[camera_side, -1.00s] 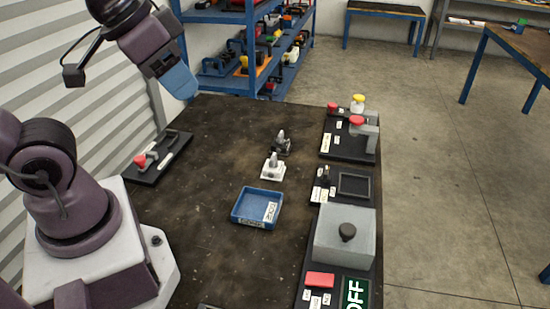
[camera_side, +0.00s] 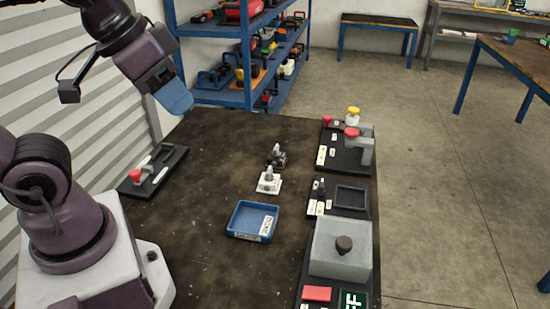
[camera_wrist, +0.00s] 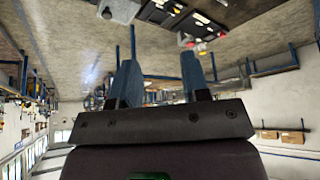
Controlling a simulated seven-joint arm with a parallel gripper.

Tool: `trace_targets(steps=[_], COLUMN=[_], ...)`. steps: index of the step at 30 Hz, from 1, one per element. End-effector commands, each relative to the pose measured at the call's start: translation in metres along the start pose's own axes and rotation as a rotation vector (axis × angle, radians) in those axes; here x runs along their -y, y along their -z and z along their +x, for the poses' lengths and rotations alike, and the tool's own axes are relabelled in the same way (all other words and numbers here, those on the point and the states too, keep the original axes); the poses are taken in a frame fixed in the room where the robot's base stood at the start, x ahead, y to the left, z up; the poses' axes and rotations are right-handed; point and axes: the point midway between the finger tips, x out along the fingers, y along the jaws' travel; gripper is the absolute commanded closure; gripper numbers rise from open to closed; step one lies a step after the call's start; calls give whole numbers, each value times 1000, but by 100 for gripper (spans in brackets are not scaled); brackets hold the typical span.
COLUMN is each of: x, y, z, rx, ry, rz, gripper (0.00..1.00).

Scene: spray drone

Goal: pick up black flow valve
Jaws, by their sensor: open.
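The black flow valve (camera_side: 276,157) stands upright on the dark work table, just behind a similar valve on a white base (camera_side: 268,181). My gripper (camera_side: 178,102) is raised at the upper left, well away from both valves, over the table's far left corner. In the wrist view my gripper (camera_wrist: 161,80) shows two blue fingers spread apart with nothing between them. The valves cannot be made out clearly in the wrist view.
A blue tray (camera_side: 252,222) lies in front of the white valve. Panels with red and yellow knobs (camera_side: 350,150) and a grey box (camera_side: 341,249) line the right edge. A red-handled fixture (camera_side: 150,172) sits at left. Blue shelving (camera_side: 247,60) stands behind.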

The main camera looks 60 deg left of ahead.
Motion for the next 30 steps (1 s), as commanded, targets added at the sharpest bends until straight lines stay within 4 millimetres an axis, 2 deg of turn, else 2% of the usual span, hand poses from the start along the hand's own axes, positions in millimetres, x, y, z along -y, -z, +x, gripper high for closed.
trace_targets(steps=[4, 6, 16, 20, 23, 30], x=[0, 0, -2, -6, -4, 20], y=[0, 0, -1, -4, -2, 7], z=[0, 0, 5, 27, 51, 116], rx=[0, 0, 25, 138, 255, 520], ry=[0, 0, -5, -15, 8, 149], rz=[0, 0, 10, 26, 70, 321], gripper=[57, 48, 48, 48, 48, 48])
